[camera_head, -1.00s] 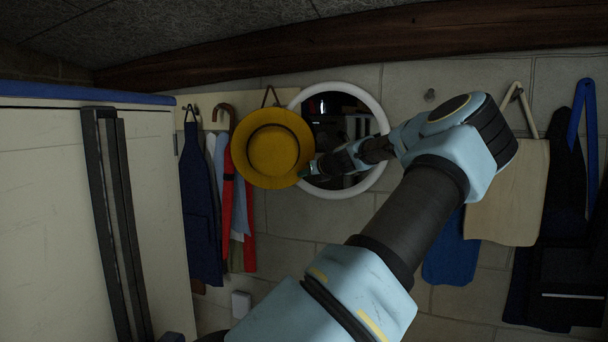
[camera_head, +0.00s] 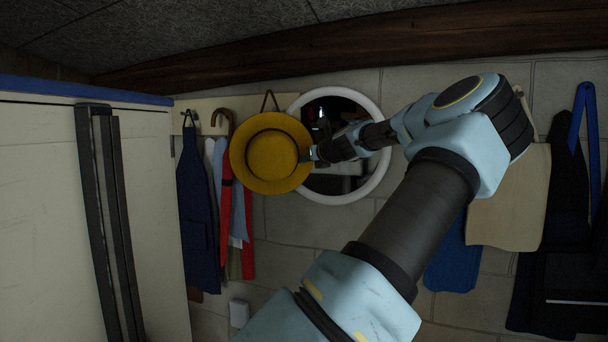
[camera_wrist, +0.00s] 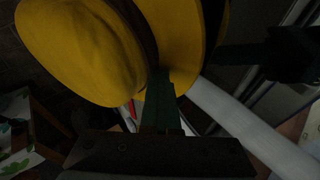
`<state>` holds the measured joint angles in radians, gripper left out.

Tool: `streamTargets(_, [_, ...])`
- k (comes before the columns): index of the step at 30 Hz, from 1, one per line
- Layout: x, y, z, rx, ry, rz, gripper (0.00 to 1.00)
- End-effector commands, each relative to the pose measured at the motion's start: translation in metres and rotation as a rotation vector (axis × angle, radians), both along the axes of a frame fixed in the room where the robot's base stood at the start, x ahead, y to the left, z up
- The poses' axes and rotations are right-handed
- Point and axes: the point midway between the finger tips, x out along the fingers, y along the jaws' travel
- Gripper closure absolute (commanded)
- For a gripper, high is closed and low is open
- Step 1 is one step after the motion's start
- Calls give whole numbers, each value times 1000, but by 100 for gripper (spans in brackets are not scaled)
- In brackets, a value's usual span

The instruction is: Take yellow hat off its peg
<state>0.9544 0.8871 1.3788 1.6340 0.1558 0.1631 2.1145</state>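The yellow hat (camera_head: 270,152) hangs on the back wall by a dark loop from its peg, with its crown facing me. My gripper (camera_head: 308,155) is at the hat's right brim, small and dark in the head view. In the wrist view the hat (camera_wrist: 85,45) fills the upper left, with its dark band and brim beside the crown. The dark green finger part of my gripper (camera_wrist: 160,85) reaches up to the brim and overlaps it in the picture. I cannot tell whether it touches or grips the brim. The peg is too small and dark to make out.
A round white-framed mirror (camera_head: 375,178) hangs just right of the hat, behind my gripper. A dark blue apron (camera_head: 197,205), a cane and other garments hang to the left. A pale cabinet (camera_head: 40,200) stands at left. A beige bag (camera_head: 508,200) and dark clothes hang right.

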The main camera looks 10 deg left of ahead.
Motion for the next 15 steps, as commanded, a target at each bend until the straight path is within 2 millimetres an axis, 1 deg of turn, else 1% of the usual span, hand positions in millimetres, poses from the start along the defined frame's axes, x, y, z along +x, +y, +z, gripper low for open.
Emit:
streamTargets(1, [-40,70,175,150,-243,98,100])
streamTargets(8, [-56,75,178,149,-243,101,100])
streamTargets(15, [-70,74,174,147,-236,100,100])
